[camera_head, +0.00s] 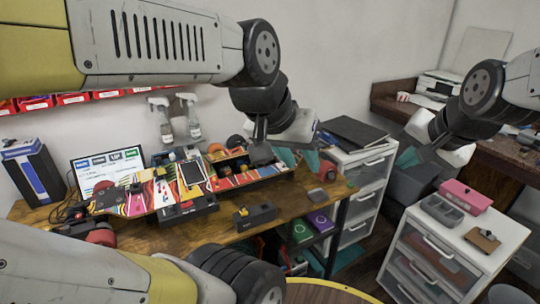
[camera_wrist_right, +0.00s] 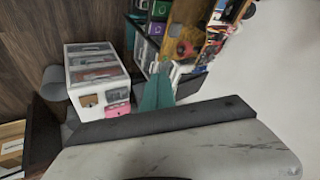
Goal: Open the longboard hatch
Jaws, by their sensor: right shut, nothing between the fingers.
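The longboard (camera_head: 140,201), with a bright striped deck, lies across the wooden workbench. A dark rectangular panel (camera_head: 191,173) sits near its middle. I cannot clearly tell whether this is the hatch or whether it is raised. My left gripper (camera_head: 298,160) hangs beyond the right end of the board, its teal fingers apart and empty. Its dark wrist partly covers that end of the board. My right gripper (camera_head: 408,157) is far from the board, above the floor beside the drawer units. Its teal fingers also show in the right wrist view (camera_wrist_right: 158,92), shut and empty.
A black tool block (camera_head: 255,216) and a grey mouse (camera_head: 317,195) lie on the bench front. A monitor (camera_head: 108,166) and spray bottles (camera_head: 188,117) stand behind. A white drawer unit (camera_head: 455,245) with a pink box (camera_head: 466,196) stands at right.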

